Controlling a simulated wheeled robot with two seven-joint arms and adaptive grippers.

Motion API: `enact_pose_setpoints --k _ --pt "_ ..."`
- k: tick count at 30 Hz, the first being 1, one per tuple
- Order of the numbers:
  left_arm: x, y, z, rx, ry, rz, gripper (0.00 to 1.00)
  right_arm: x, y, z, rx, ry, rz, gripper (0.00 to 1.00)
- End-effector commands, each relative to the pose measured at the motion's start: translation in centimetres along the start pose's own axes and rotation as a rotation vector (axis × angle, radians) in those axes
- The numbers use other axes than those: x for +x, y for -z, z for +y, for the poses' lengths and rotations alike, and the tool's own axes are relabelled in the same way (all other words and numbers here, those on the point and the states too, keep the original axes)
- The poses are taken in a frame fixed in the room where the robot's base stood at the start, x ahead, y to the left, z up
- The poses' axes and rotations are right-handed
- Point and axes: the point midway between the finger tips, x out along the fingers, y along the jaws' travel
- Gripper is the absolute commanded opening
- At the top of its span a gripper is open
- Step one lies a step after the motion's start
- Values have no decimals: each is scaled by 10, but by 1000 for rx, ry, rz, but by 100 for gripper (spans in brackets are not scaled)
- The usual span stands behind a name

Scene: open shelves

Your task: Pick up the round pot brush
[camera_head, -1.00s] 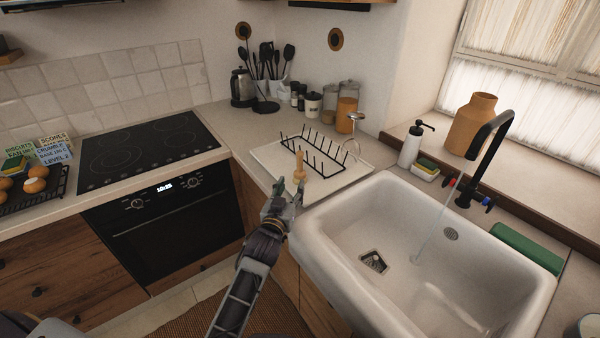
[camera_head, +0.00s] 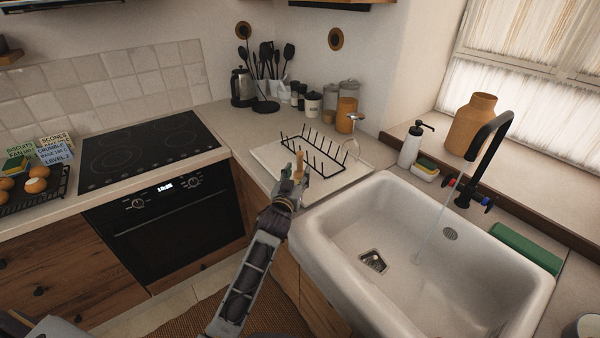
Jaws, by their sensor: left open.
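The pot brush, a pale wooden piece with a knob-like top (camera_head: 299,166), stands upright on the white draining board (camera_head: 268,156), in front of the black dish rack. My left gripper (camera_head: 294,178) is at the board's front edge, with its fingers open. The brush shows between the two fingers as seen from the head. Its lower part is hidden by the gripper, and I cannot tell whether the fingers touch it. My right gripper is not in view.
The black wire dish rack (camera_head: 318,150) stands just behind the brush. The white sink (camera_head: 345,262) with running water is close on the right. The black hob (camera_head: 150,148) lies to the left. The worktop between hob and board is clear.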

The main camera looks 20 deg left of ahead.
Motion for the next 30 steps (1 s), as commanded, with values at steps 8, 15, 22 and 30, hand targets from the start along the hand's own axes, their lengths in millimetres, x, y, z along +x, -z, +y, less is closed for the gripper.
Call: enact_pose_setpoints --k 8,15,22,30 --pt "3 0 0 0 0 1 45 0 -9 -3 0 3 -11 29" --pt "4 0 0 0 0 1 45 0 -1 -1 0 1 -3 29" --pt "16 2 -2 2 0 2 45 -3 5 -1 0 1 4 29" --pt "39 2 -5 0 0 1 45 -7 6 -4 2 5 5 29"
